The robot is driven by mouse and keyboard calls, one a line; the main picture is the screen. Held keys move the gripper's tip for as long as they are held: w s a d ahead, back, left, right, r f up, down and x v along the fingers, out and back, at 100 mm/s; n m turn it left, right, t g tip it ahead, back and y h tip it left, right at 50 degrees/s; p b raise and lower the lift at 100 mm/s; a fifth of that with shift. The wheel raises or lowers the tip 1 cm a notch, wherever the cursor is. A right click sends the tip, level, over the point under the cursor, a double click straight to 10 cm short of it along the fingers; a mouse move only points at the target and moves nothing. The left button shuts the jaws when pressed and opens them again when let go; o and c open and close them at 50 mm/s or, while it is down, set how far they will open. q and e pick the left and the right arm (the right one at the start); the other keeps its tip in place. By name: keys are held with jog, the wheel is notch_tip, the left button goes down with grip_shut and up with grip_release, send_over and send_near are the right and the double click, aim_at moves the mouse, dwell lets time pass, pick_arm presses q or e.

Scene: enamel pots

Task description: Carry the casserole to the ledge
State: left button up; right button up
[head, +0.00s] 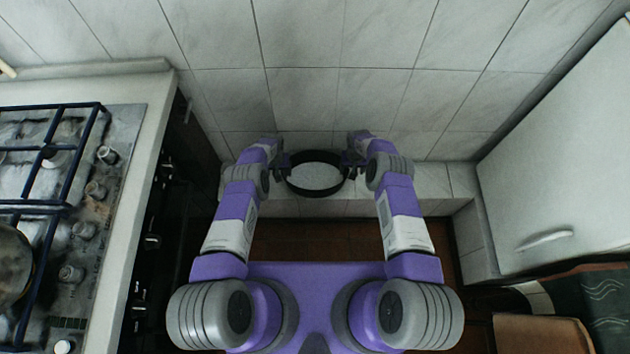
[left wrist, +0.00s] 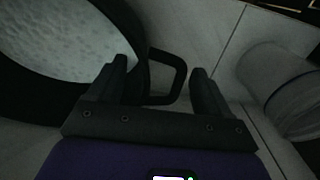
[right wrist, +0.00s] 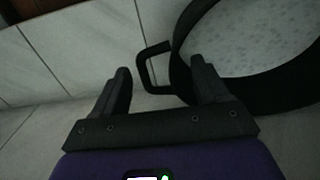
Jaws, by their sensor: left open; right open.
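The casserole (head: 315,190) is a round black pot with a pale speckled inside. It sits on the tiled ledge (head: 433,182) by the back wall, between my two grippers. In the left wrist view its black loop handle (left wrist: 180,72) shows between the fingers of my left gripper (left wrist: 160,80), which is open. In the right wrist view the other handle (right wrist: 143,68) shows between the fingers of my right gripper (right wrist: 163,80), also open. Whether the fingers touch the handles I cannot tell. The pot looks level.
A gas stove (head: 60,190) with black grates and a pan (head: 14,265) is on the left. A white cabinet (head: 560,150) with a handle stands on the right. A tiled wall (head: 330,95) rises right behind the ledge. Brown floor shows below it.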

pick_arm(q)
jog(key=shift+r, duration=0.1)
pick_arm(e)
jog(key=shift+r, duration=0.1)
pick_arm(q)
notch_tip(320, 180, up, 12)
pick_arm(e)
notch_tip(320, 180, up, 12)
dwell(0.9)
dwell(0.5)
